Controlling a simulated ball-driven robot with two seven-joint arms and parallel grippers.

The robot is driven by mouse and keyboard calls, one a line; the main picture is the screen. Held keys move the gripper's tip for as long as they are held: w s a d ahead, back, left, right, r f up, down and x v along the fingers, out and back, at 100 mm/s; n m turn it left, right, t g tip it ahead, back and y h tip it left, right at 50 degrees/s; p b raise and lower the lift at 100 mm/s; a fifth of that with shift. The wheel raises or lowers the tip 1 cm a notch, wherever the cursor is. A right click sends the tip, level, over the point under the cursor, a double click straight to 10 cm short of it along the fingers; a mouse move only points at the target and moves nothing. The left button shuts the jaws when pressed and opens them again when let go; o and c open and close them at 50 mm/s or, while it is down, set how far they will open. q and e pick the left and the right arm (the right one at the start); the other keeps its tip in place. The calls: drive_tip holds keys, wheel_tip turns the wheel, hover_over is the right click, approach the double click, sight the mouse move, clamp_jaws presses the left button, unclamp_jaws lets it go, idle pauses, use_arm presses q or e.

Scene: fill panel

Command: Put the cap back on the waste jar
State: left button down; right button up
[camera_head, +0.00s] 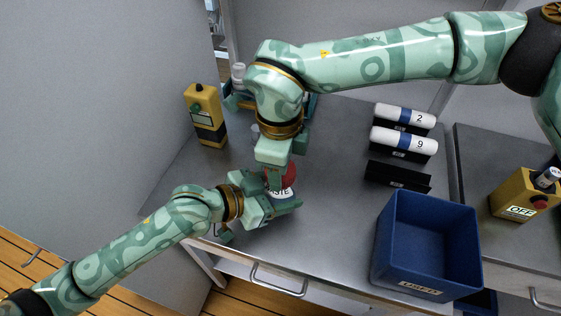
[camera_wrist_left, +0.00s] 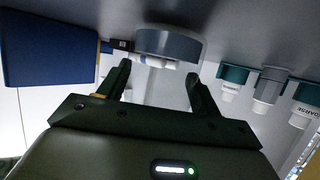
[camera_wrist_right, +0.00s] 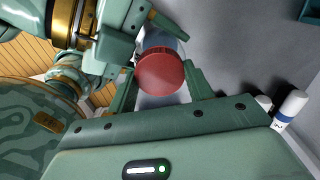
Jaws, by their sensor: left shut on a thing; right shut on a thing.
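The waste jar (camera_head: 284,192) stands on the grey worktop near its front left, with part of its label showing. My left gripper (camera_head: 266,202) is shut on the jar from the left, low on its side. The red cap (camera_head: 291,172) is over the jar's mouth; it shows round and level between the fingers in the right wrist view (camera_wrist_right: 160,72). My right gripper (camera_head: 279,178) reaches down from above and is shut on the cap. The fingers hide the joint between cap and jar, so I cannot tell whether the cap is seated.
A blue bin (camera_head: 405,262) stands at the front right. White cylinders (camera_head: 404,116) numbered 2 and 9 lie in black holders behind it. A yellow device (camera_head: 205,115) stands at the back left, and a yellow box marked OFF (camera_head: 524,196) at the far right. The worktop's middle is clear.

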drive_tip(key=o, duration=1.1)
drive_tip(key=shift+r, duration=0.1)
drive_tip(key=shift+r, duration=2.15)
drive_tip(key=shift+c, duration=0.4)
